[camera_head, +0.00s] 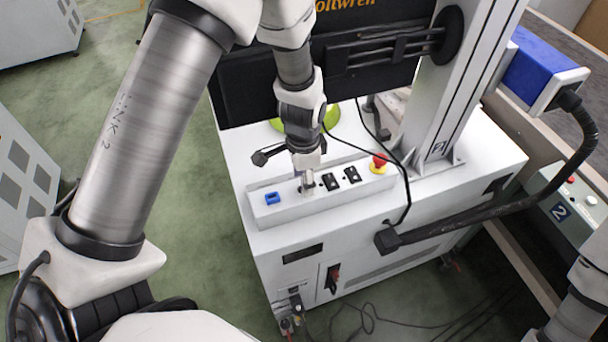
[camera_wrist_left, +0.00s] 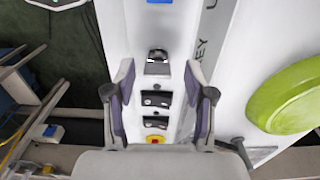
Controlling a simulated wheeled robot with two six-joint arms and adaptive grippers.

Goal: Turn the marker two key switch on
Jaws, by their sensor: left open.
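My left gripper (camera_head: 307,176) points down over the white switch panel (camera_head: 285,212) on the cabinet. In the left wrist view its two fingers (camera_wrist_left: 159,72) are apart, with nothing held. A silver and black switch (camera_wrist_left: 157,62), seemingly the key switch, lies between and just past the fingertips. It appears untouched there, though the height gap cannot be judged. In the head view the gripper partly hides it. My right gripper is out of view.
Two black switches (camera_head: 341,178) and a red emergency stop (camera_head: 379,161) sit right of the gripper; a blue switch (camera_head: 272,198) sits left. A green round object (camera_wrist_left: 286,96) lies beside the panel. A black cable crosses near the column.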

